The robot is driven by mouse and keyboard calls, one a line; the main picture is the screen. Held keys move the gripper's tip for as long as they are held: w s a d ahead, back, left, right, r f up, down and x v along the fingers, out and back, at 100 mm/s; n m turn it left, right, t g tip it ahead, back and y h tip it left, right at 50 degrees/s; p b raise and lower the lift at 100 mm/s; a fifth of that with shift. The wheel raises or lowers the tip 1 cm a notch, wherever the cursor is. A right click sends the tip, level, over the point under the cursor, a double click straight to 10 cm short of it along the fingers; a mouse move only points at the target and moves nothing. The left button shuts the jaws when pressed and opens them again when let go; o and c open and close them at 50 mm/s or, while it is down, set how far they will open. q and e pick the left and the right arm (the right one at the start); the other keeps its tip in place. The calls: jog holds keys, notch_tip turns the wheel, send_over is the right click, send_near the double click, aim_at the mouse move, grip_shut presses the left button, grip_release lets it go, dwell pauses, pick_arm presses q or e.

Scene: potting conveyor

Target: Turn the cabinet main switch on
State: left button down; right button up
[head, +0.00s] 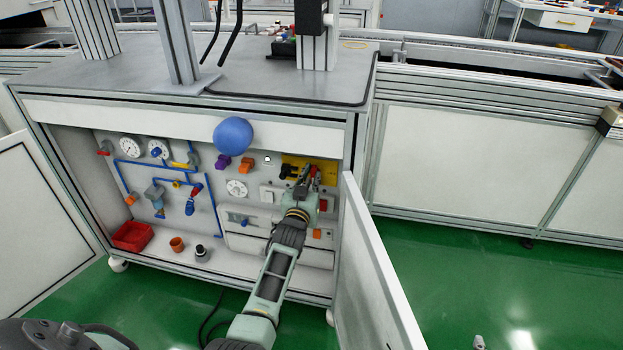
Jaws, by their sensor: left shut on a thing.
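The open cabinet (75,205) has a panel with a yellow plate (327,164) at its upper right, where the main switch is mounted. My left gripper (308,178) is at this plate, shut on the switch's handle. The fingers cover most of the handle, and a little red shows between them. The gripper hides the lower part of the plate, so I cannot tell which way the switch is turned. My right gripper is not in view.
A blue ball (233,136) is in front of the cabinet's upper edge. Gauges, blue pipes and valves fill the panel's left side. A red bin (132,236) and an orange cup (177,244) stand on the cabinet floor. The open right door (372,270) is close beside my left arm.

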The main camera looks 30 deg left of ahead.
pick_arm(q)
jog(key=shift+f+m, duration=0.15)
jog(key=shift+m, duration=0.15)
jog(key=c, duration=2)
grip_release()
jog(key=shift+c, duration=0.2)
jog(key=v, duration=1.2)
jog(key=shift+d, duration=0.1)
